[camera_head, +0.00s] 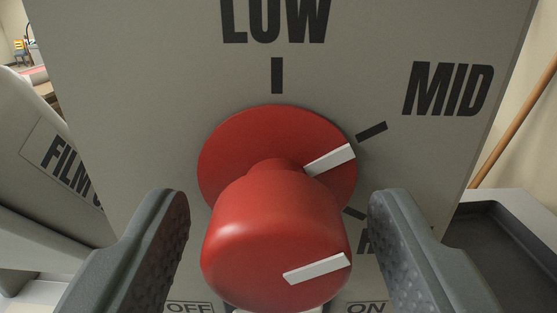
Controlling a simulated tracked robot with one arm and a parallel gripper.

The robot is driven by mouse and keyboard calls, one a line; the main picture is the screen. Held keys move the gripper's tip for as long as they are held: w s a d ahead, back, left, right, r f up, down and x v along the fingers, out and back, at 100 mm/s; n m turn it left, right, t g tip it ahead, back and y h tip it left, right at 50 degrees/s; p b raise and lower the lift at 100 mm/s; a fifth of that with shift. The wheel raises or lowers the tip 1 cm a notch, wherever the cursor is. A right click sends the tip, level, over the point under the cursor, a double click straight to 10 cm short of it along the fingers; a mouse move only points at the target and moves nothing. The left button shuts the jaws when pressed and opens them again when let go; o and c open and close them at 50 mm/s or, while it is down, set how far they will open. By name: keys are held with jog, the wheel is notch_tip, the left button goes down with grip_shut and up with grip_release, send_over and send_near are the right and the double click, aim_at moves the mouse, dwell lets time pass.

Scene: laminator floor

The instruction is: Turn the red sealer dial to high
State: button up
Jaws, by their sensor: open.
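The red sealer dial (272,235) fills the middle of the head view, with a round knob in front of a wider red base disc. White pointer marks on its disc and knob point to the upper right, with the disc's mark close to the MID tick. LOW is printed above and MID at the upper right on the grey panel (130,90). A lower right tick has a label mostly hidden behind my gripper; only a first letter like H shows. My gripper (279,235) is open, with one grey finger on each side of the knob and visible gaps between.
OFF and ON labels show at the bottom edge, below the dial. A dark tray (515,240) lies at the right, with a wooden pole (517,120) behind it. At the left is a grey machine part (25,120) labelled FILM, partly cut off.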

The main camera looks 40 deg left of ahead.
jog(key=shift+w+a, duration=0.2)
jog(key=shift+w, duration=0.15)
